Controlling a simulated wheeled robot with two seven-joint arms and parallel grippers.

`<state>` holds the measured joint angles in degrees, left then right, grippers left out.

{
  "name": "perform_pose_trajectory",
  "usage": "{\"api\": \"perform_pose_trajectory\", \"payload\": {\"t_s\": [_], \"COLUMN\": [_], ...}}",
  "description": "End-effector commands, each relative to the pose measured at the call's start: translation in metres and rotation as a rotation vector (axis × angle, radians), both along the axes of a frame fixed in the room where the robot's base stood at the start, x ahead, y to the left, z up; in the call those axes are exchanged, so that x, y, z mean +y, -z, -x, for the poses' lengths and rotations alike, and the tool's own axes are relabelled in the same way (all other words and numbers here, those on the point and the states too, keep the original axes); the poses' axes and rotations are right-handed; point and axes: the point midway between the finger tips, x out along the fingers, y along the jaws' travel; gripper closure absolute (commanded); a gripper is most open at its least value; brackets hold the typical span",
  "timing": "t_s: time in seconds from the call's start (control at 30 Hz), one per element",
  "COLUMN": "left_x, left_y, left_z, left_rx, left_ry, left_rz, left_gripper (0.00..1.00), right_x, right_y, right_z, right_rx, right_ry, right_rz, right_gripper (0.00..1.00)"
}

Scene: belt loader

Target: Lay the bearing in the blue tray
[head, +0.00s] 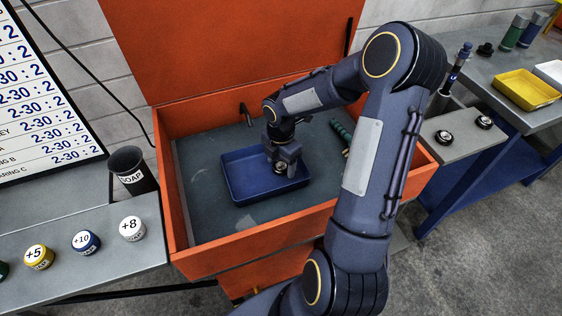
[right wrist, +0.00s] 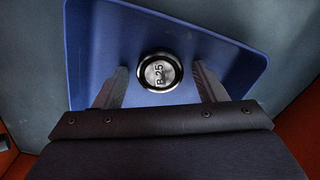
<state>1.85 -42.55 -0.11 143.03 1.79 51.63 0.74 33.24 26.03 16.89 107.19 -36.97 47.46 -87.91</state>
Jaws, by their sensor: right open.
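The blue tray (head: 236,180) lies on the grey floor of the orange bin, and it fills much of the right wrist view (right wrist: 220,52). A round metal bearing (right wrist: 159,72) with a dark rim and a label that looks like "B-25" is inside the tray's outline. My right gripper (head: 281,164) reaches down over the tray. In the right wrist view its two fingers (right wrist: 160,85) stand apart on either side of the bearing, with gaps between. In the head view the gripper mostly hides the bearing. My left gripper is not in view.
The orange bin (head: 240,258) has raised walls and an upright lid behind. A green ribbed tool (head: 341,132) lies right of the tray. Two round parts (head: 444,137) sit on the right ledge. A soap cup (head: 133,172) and labelled jars (head: 86,242) stand at left.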

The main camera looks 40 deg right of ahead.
Motion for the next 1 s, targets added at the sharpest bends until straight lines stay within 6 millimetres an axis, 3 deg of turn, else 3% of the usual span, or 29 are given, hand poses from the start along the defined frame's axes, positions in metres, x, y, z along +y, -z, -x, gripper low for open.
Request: {"api": "perform_pose_trajectory", "payload": {"t_s": [0.17,0.5,0.77,0.87,1.0], "left_x": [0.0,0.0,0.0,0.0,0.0], "left_y": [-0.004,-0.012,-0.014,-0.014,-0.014], "left_z": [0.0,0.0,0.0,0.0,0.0], "left_rx": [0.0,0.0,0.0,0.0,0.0], "left_ry": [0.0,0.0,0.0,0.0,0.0], "left_rz": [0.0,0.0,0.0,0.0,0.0], "left_gripper": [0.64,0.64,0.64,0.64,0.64], "right_x": [-0.001,0.0,0.001,0.009,0.039], "right_y": [-0.021,-0.092,-0.122,-0.135,-0.166], "right_z": [-0.001,-0.001,0.0,0.009,0.044], "right_rx": [-0.004,-0.005,-0.004,-0.025,-0.106], "right_ry": [0.0,0.001,0.007,0.086,0.411], "right_rz": [0.003,0.002,0.001,0.0,-0.039], "right_gripper": [0.35,0.35,0.35,0.35,0.35]}}
